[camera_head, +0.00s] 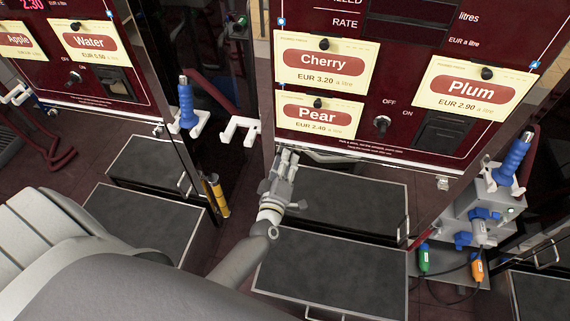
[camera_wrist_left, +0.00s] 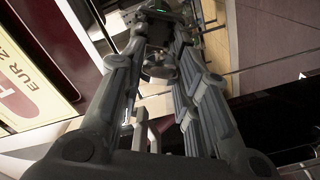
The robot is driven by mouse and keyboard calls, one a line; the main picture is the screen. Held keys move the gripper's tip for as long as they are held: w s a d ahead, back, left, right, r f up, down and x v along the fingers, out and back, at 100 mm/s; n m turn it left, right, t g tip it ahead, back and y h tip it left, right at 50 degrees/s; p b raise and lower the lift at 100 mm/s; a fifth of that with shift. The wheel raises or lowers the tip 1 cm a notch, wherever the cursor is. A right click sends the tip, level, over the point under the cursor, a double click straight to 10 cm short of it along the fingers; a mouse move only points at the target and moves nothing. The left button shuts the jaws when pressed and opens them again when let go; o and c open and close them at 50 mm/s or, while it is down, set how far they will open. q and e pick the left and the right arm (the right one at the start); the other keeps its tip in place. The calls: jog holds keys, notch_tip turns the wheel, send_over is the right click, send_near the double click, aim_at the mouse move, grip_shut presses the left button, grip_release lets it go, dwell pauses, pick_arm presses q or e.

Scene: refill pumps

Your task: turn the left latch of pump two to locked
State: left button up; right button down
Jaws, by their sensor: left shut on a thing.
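The pump with the Cherry, Pear and Plum labels (camera_head: 349,133) stands at centre right in the head view. My left gripper (camera_head: 287,156) is at the lower left corner of its front panel, just below the Pear label. In the left wrist view the fingers (camera_wrist_left: 162,58) reach forward and are shut on a small grey part between their tips. The fingers cover most of it, so I cannot tell how the left latch is turned. A small latch (camera_head: 443,182) shows at the panel's lower right corner.
Grey-topped steps (camera_head: 335,271) stand below the pump. A white hook bracket (camera_head: 239,129) juts out just left of my gripper. A blue-handled nozzle (camera_head: 513,160) and a grey box (camera_head: 478,215) are at the right. Another pump with a Water label (camera_head: 89,42) stands left.

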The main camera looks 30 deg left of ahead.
pick_arm(q)
jog(key=n+b, duration=0.1)
jog(key=n, duration=0.4)
jog(key=shift+n+b, duration=0.35)
jog(key=shift+n, duration=0.05)
dwell(0.4)
jog(key=o, duration=1)
jog(key=shift+r, duration=0.1)
jog(key=v, duration=1.2)
